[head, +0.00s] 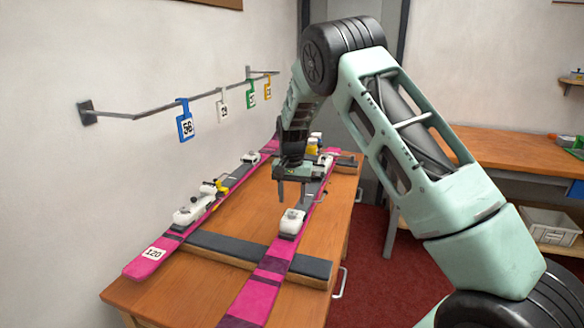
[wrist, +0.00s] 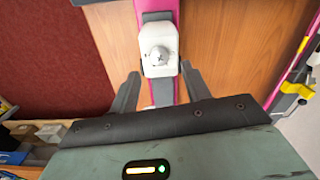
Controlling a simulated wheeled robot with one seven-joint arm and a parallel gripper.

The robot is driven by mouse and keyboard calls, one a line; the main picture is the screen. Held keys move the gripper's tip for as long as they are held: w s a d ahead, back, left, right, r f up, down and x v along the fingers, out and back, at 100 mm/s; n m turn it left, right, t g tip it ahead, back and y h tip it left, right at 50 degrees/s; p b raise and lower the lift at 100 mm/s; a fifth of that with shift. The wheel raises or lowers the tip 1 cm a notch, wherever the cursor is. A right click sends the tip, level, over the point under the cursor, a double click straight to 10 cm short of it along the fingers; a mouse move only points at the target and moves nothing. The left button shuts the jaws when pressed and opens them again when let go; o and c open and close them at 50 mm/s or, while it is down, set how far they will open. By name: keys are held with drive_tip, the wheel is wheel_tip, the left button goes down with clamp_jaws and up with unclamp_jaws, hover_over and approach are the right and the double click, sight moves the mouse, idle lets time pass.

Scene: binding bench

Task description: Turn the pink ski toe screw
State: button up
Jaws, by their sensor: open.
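Two pink skis lie on the wooden bench: the right ski (head: 262,285) and the left ski (head: 150,262), which has a "120" label. A white toe piece (head: 291,222) sits on the right ski. In the wrist view, a white binding piece with a round silver cross-slotted screw (wrist: 158,55) shows at the top centre. My gripper (head: 292,196) is open and points down over the right ski, just behind the toe piece in the head view. In the wrist view my gripper (wrist: 160,74) has its fingers spread on either side of the binding piece, with nothing held.
Dark padded supports (head: 258,254) cross the bench under the skis. The left ski carries a white toe piece (head: 192,212) and a yellow part. A wall rail (head: 165,108) holds numbered tags. The bench (head: 190,285) has bare wood between the skis. A second bench stands at right.

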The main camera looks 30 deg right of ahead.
sight(292, 213)
wheel_tip(292, 213, up, 12)
drive_tip(key=b, duration=0.1)
drive_tip(key=shift+r, duration=0.25)
idle(0.5)
